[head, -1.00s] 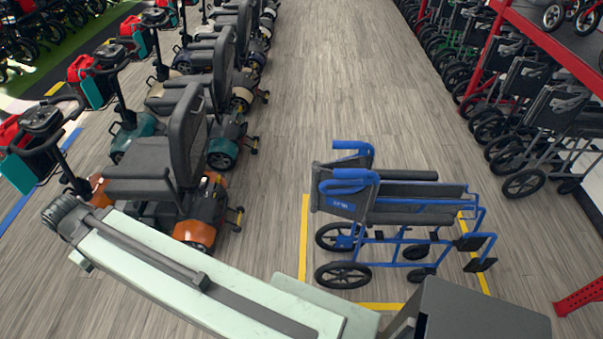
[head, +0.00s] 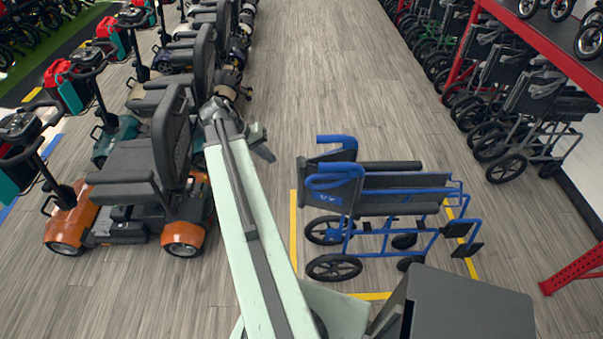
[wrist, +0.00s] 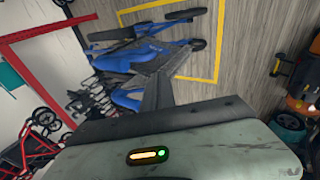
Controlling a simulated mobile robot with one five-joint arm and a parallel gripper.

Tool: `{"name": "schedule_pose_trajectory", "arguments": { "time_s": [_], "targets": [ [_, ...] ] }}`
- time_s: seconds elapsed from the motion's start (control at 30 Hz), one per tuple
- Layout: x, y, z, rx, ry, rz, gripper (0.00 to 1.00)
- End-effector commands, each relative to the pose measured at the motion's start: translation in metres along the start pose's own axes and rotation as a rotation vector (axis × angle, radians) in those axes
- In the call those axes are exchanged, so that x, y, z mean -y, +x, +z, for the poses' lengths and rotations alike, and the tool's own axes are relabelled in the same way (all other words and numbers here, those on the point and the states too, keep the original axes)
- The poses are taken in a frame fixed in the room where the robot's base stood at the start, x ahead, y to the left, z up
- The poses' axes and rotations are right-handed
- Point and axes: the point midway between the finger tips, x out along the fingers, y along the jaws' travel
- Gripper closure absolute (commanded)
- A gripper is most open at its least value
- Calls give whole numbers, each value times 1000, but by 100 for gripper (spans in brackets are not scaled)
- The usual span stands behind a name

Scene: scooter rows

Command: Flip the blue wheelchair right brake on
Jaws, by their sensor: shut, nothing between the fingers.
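The blue wheelchair (head: 403,208) stands on the floor right of my arm in the head view, with its blue push handles on the left and its footrests on the right. It also shows sideways in the wrist view (wrist: 150,50), near the top. I cannot make out its right brake lever in either view. My gripper (head: 265,153) is shut and empty, at the end of my raised arm, left of the wheelchair handles in the picture and apart from them. In the wrist view my dark fingers (wrist: 157,90) are together and overlap the wheelchair's back in the picture.
An orange scooter (head: 137,185) stands close left of my arm, at the front of a scooter row. Yellow tape (head: 293,230) borders the wheelchair's spot. Folded wheelchairs (head: 522,115) and a red rack (head: 545,42) line the right. The aisle floor ahead is free.

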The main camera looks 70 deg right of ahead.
Motion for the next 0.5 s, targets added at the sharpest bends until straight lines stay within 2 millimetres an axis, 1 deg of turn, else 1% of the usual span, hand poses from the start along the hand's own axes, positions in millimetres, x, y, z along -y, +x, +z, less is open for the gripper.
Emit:
{"name": "schedule_pose_trajectory", "arguments": {
  "time_s": [0.03,0.1,0.13,0.4,0.5],
  "targets": [
    [-14,7,-2,11,25,14,100],
    [-24,12,-2,18,44,28,100],
    [-26,12,-2,19,47,30,100],
    [-25,13,-2,19,46,29,100],
    [-24,20,-2,19,46,29,100]
  ]
}}
